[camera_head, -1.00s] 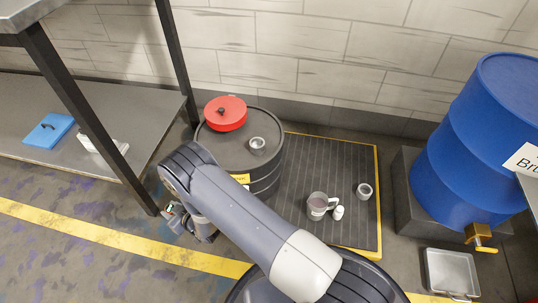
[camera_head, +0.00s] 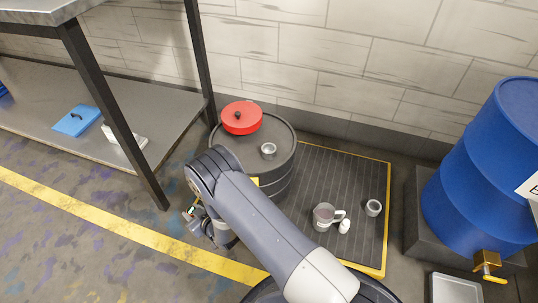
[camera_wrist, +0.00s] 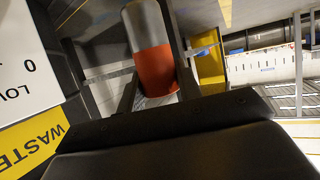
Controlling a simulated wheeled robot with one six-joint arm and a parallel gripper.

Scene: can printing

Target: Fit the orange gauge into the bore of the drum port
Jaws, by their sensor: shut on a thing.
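In the wrist view my gripper (camera_wrist: 158,80) is shut on the orange gauge (camera_wrist: 157,68), a cylinder with an orange part near the fingers and a grey metal part beyond. In the head view my gripper (camera_head: 198,218) is low, left of the black drum (camera_head: 283,183) and in front of it; my arm partly hides it. The gauge cannot be made out clearly there. The drum port (camera_head: 269,150) is a silver ring on the drum top, its bore facing up. The gauge is apart from the port.
A red lid (camera_head: 242,124) lies on the drum top behind the port. A steel shelf (camera_head: 40,125) with a dark post stands left. A ribbed mat (camera_head: 330,180) holds a mug (camera_head: 323,217) and a small ring (camera_head: 373,208). A blue drum (camera_head: 485,180) stands right.

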